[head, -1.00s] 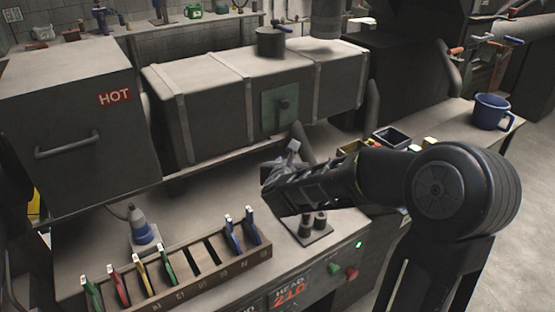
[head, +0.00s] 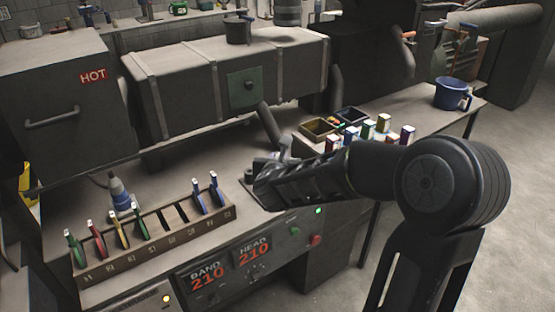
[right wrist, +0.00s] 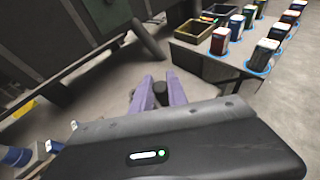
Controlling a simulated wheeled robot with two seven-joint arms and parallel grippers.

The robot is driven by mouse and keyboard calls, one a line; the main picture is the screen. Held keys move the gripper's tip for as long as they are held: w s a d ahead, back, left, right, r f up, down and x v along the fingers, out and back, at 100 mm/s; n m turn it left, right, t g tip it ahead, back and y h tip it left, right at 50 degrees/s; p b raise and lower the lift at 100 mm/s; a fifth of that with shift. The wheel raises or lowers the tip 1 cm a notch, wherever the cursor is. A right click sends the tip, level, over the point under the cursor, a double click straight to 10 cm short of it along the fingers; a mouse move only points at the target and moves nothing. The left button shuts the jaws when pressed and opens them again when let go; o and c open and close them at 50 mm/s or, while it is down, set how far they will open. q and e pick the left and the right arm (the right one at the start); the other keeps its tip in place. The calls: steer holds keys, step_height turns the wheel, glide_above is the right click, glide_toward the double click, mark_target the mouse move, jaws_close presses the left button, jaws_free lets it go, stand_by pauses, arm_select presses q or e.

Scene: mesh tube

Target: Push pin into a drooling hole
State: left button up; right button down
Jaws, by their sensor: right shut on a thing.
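My right gripper (right wrist: 158,92) shows in the right wrist view as two purple fingers shut on a dark round piece (right wrist: 160,90). I cannot tell whether this piece is a pin or part of a fixture. In the head view the right gripper (head: 256,187) is low over the bench, just right of the rack, and its fingertips are hard to make out. A wooden rack (head: 160,246) holds several upright pieces with green, red, yellow and blue sides; its middle slots are empty. I cannot make out a drooling hole. My left gripper is not in view.
A large metal barrel (head: 235,75) and a box marked HOT (head: 55,95) stand behind. A blue-based bottle (head: 121,196) stands behind the rack. Coloured blocks (head: 368,130), open bins (head: 318,127) and a blue mug (head: 453,94) are on the right bench. The control panel (head: 250,255) is at the front.

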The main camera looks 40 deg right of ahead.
steer(key=a+f+n+t+y, duration=0.1)
steer(key=a+f+n+y, duration=0.1)
steer(key=a, duration=1)
steer(key=a+f+n+t+y, duration=0.1)
steer(key=a+f+n+y, duration=0.1)
steer(key=a, duration=1)
steer(key=a+f+n+t+y, duration=0.1)
steer(key=a+f+n+y, duration=0.1)
steer(key=a, duration=1)
steer(key=shift+w+a+n+y, duration=0.35)
steer(key=shift+n+y, duration=0.45)
steer(key=shift+y, duration=0.3)
